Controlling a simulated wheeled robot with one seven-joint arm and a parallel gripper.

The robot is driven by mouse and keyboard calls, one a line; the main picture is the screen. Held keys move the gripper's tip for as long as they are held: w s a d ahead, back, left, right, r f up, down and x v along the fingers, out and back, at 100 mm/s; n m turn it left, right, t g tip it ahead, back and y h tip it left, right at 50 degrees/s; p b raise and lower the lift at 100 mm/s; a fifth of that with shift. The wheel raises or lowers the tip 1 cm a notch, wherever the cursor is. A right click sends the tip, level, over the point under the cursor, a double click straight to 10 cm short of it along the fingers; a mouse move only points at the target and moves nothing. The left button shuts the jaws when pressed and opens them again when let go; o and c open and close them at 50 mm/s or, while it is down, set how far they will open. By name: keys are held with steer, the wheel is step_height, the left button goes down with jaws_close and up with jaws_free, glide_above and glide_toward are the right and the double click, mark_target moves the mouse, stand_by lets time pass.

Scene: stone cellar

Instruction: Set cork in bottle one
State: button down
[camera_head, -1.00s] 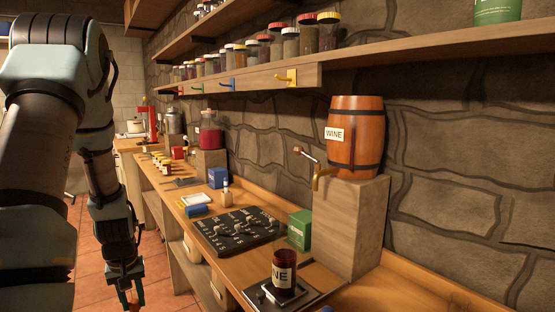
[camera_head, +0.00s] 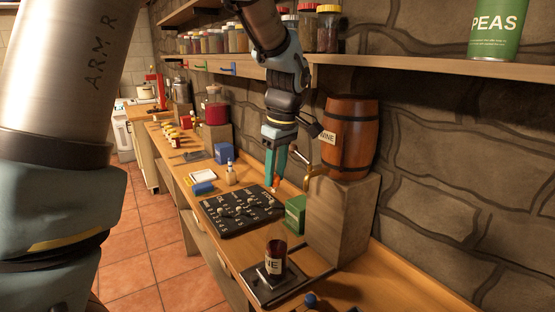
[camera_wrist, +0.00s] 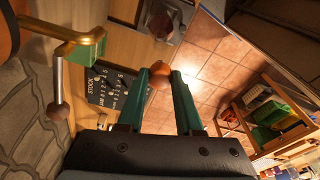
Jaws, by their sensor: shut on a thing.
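My gripper (camera_head: 275,186) is over the far part of the counter, beside the wine barrel's tap. Its teal fingers are shut on a small brown-orange cork (camera_wrist: 159,74), held between the fingertips in the wrist view. A dark bottle (camera_head: 276,250) with a white label ending in "NE" stands upright on a black scale-like stand (camera_head: 265,290), nearer to me than the gripper. In the wrist view the bottle (camera_wrist: 161,22) lies near the top edge, apart from the cork. No number one is readable on it.
The wine barrel (camera_head: 352,138) stands on a stone block (camera_head: 343,215), with a brass tap (camera_head: 312,178) jutting close to my gripper. A black stock board (camera_head: 240,211) and green box (camera_head: 295,213) are on the counter. A shelf (camera_head: 400,66) with jars runs overhead.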

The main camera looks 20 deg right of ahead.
mark_target(279, 182)
steer(key=shift+s+d+r, duration=0.2)
steer(key=shift+s+r, duration=0.05)
steer(key=shift+r, duration=0.1)
steer(key=shift+f+b, duration=1.6)
steer(key=shift+f, duration=0.95)
steer(key=shift+f+b, duration=0.65)
steer(key=shift+f, duration=0.75)
stand_by(0.6)
steer(key=c, duration=0.5)
jaws_free()
steer(key=shift+r, duration=0.15)
step_height(279, 182, up, 10)
steer(key=s+b, duration=0.1)
steer(key=b, duration=0.1)
steer(key=shift+s+d+r, duration=0.25)
steer(key=shift+s+d, duration=0.05)
steer(key=shift+d, duration=0.1)
